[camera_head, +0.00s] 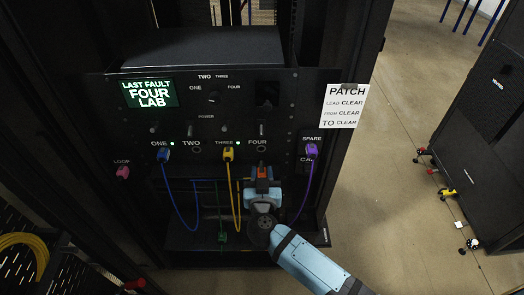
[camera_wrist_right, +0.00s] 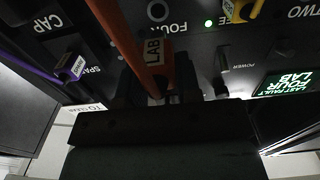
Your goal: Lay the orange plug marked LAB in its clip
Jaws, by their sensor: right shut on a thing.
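The orange plug (camera_head: 264,171) shows in the head view just below the label FOUR, at the tip of my right gripper (camera_head: 262,183). In the right wrist view the orange plug (camera_wrist_right: 153,50) carries a tag reading LAB. My right gripper (camera_wrist_right: 163,95) is shut on it there. The socket under FOUR (camera_head: 260,149) looks empty, and the plug is below it, apart from it as far as I can tell. I cannot make out the clip for this plug. My left gripper is not in view.
Blue (camera_head: 162,153), yellow (camera_head: 228,153) and purple (camera_head: 311,150) plugs sit in the panel, their cables hanging beside my gripper. A pink plug (camera_head: 122,172) is at LOOP. A green plug (camera_head: 222,237) hangs low. A PATCH card (camera_head: 345,105) is at the right.

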